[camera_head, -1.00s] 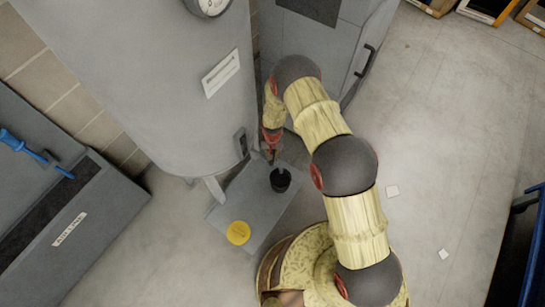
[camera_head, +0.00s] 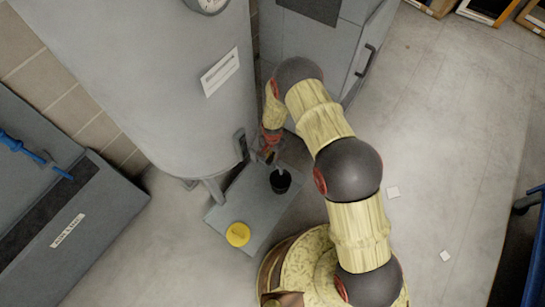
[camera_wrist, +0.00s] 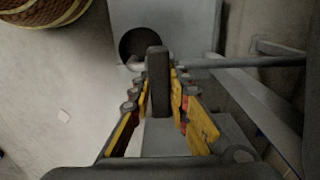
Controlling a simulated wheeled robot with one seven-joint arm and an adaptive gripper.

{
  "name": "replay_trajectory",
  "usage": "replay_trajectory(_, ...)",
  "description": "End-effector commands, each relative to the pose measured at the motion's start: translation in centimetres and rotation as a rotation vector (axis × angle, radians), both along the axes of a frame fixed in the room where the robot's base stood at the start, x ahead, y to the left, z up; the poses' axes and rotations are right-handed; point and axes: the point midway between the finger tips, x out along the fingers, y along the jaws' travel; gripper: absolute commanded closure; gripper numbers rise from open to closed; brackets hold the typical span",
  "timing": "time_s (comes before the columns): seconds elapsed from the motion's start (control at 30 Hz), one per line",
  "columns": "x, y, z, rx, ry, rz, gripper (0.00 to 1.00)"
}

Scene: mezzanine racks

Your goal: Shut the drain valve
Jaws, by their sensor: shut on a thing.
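The drain valve shows in the wrist view as a dark grey lever handle (camera_wrist: 157,70) standing up by a thin metal pipe (camera_wrist: 240,62). My gripper (camera_wrist: 160,88) has its yellow fingers on both sides of the lever and is shut on it. In the head view my gripper (camera_head: 269,153) is low beside the foot of the big grey tank (camera_head: 150,80), and the valve there is mostly hidden. A black cup (camera_head: 280,181) stands below on a grey plate (camera_head: 258,212), close to the gripper. Its dark round mouth (camera_wrist: 138,42) shows behind the lever in the wrist view.
A yellow disc-shaped thing (camera_head: 238,234) lies on the plate's near end. A grey cabinet (camera_head: 325,45) with a handle stands behind my arm. A grey bin with a label (camera_head: 75,220) is at left, with a blue tool (camera_head: 30,152) by it. Floor at right is mostly open.

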Motion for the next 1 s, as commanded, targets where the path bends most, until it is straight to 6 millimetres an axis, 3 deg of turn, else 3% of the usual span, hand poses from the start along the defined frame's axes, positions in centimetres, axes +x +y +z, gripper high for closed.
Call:
replay_trajectory(0.27, 0.18, 0.03, 0.1, 0.001, -0.003, -0.004, 1.0)
replay_trajectory(0.3, 0.18, 0.03, 0.11, 0.001, -0.003, -0.004, 0.82)
replay_trajectory(0.63, 0.07, 0.01, 0.04, 0.0, -0.001, -0.002, 0.64)
replay_trajectory(1.0, 0.08, 0.02, 0.53, 0.0, -0.001, -0.001, 0.64)
